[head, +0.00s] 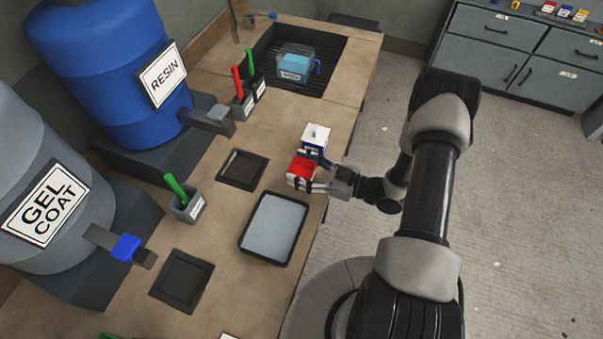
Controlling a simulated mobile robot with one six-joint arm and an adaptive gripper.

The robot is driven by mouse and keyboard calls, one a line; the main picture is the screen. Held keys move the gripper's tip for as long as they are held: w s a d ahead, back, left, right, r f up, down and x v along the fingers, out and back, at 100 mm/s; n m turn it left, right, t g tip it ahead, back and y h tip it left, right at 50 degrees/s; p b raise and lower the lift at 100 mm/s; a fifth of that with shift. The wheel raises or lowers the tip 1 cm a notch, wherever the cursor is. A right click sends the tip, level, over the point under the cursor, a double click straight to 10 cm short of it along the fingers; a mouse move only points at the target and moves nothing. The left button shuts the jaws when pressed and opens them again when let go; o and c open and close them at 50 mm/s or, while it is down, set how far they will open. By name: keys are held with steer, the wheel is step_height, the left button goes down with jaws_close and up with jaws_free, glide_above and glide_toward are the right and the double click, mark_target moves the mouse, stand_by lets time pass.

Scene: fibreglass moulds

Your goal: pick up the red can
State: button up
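The red can (302,168) stands near the right edge of the brown worktop, its red top showing. My gripper (308,172) reaches in from the right at the can. One dark finger shows on the far side, between the red can and a white and blue can (316,134) just behind it. The other finger shows along the near side, covering part of the can's lower body. The can appears to be between the fingers. Whether they press on it cannot be told.
A black-rimmed tray (245,238) lies just nearer. A dark square pad (242,170) is to the left. Cups with red and green tools, the RESIN drum (110,70) and the GEL COAT drum (35,190) stand further left. A sink (330,55) is behind.

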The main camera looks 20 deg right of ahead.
steer(key=c, duration=0.7)
